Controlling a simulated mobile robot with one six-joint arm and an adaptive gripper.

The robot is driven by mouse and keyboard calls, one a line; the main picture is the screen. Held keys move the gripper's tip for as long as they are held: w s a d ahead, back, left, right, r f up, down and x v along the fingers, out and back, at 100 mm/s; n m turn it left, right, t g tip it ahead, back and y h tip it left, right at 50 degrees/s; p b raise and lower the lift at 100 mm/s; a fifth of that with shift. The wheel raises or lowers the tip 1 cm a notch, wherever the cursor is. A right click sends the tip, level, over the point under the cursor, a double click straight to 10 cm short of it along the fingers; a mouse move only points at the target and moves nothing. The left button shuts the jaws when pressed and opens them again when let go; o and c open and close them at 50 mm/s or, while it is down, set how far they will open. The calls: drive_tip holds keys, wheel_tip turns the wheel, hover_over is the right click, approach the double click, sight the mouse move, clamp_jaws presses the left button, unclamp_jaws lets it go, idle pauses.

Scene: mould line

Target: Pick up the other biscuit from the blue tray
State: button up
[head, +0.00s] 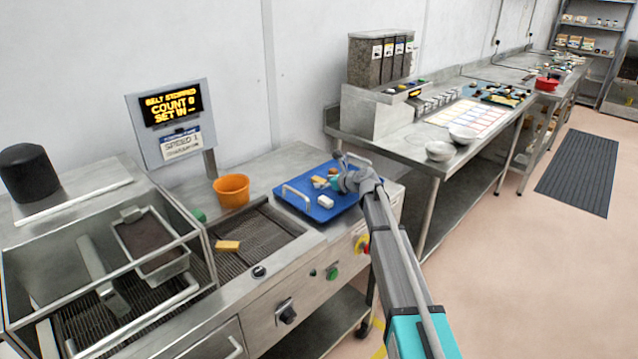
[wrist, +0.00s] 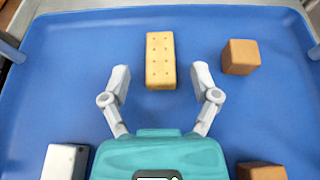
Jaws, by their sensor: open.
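The blue tray (head: 290,199) stands on the steel bench beside the belt; in the wrist view its floor (wrist: 80,70) fills most of the picture. A golden rectangular biscuit (wrist: 160,60) with small holes lies flat on the tray. My gripper (wrist: 160,82) is open above the tray, its two fingertips either side of the biscuit's near end in the picture and apart from it. In the head view my gripper (head: 345,172) is over the tray's far right part and partly hides what lies there. Another biscuit (head: 227,246) lies on the belt.
On the tray, a brown cube (wrist: 240,57) lies right of the biscuit, another brown block (wrist: 262,171) near the lower right, and a white block (wrist: 65,162) at the lower left. An orange bucket (head: 231,190) stands behind the belt. The sign (head: 172,108) reads belt stopped, count 0.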

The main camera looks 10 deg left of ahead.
drive_tip(key=c, duration=0.9)
drive_tip(key=shift+o, duration=0.2)
drive_tip(key=shift+r, duration=0.15)
wheel_tip(320, 180, up, 2)
drive_tip(key=shift+p, duration=1.15)
drive_tip(key=s+d+r+p, duration=0.3)
drive_tip(key=s+r+p, duration=0.7)
drive_tip(key=s, duration=0.3)
drive_tip(key=shift+s+d+r+p, duration=0.3)
drive_tip(key=shift+r+p, duration=0.05)
